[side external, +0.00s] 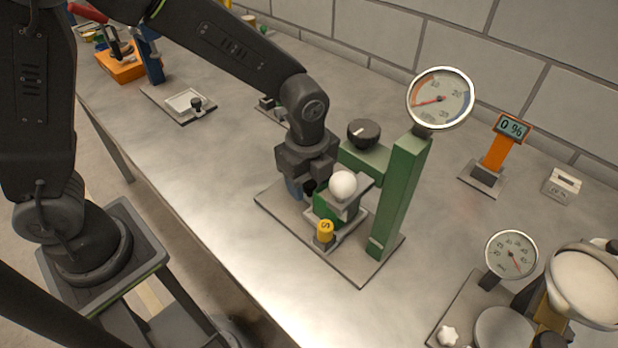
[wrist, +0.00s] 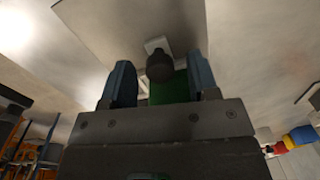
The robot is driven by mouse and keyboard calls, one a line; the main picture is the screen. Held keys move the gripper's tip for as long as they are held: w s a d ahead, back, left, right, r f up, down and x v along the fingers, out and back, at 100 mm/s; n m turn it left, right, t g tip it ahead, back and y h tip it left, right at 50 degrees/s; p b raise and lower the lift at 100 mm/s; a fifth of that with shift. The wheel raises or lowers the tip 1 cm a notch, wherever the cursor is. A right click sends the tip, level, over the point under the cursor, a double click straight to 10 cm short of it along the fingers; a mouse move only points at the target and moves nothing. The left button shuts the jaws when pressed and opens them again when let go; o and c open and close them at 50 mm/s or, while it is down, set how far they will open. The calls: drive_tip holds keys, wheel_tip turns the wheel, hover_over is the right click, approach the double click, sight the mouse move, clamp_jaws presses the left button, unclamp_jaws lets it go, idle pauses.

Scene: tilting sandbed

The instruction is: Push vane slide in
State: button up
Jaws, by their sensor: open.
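A green instrument stands on a grey base plate (side external: 365,268), with a green post (side external: 400,195) and a round gauge (side external: 440,98). A white ball (side external: 342,185) sits at its front, above a green block (side external: 325,205). My gripper (side external: 297,188) is low at the block's left side, blue fingers pointing down. In the wrist view the open fingers (wrist: 160,66) stand either side of a dark knob (wrist: 160,67) on a small pale plate (wrist: 157,45), with green (wrist: 170,90) behind it. I cannot tell whether the fingers touch the knob. No part is clearly identifiable as the vane slide.
A yellow weight (side external: 325,231) sits at the block's front right. A black dial (side external: 363,133) is behind. An orange display reading 0 % (side external: 513,128) stands right. Another gauge (side external: 511,254) is at the lower right.

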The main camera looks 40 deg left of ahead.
wheel_tip(320, 180, up, 14)
drive_tip(key=shift+s, duration=0.3)
idle(0.3)
drive_tip(key=shift+f, duration=0.1)
drive_tip(key=shift+w+a+f, duration=0.15)
drive_tip(key=shift+w+a, duration=0.05)
drive_tip(key=shift+a, duration=0.15)
drive_tip(key=shift+c, duration=1.4)
drive_tip(key=w+a+f+m+g+h, duration=0.1)
drive_tip(key=w+a+m+g+h, duration=0.2)
drive_tip(key=a+h, duration=0.1)
drive_tip(key=shift+m, duration=0.3)
drive_tip(key=x, duration=1.3)
drive_tip(key=shift+w+a+f, duration=0.1)
drive_tip(key=shift+w+f, duration=0.1)
drive_tip(key=shift+f, duration=0.1)
drive_tip(key=shift+c, duration=0.4)
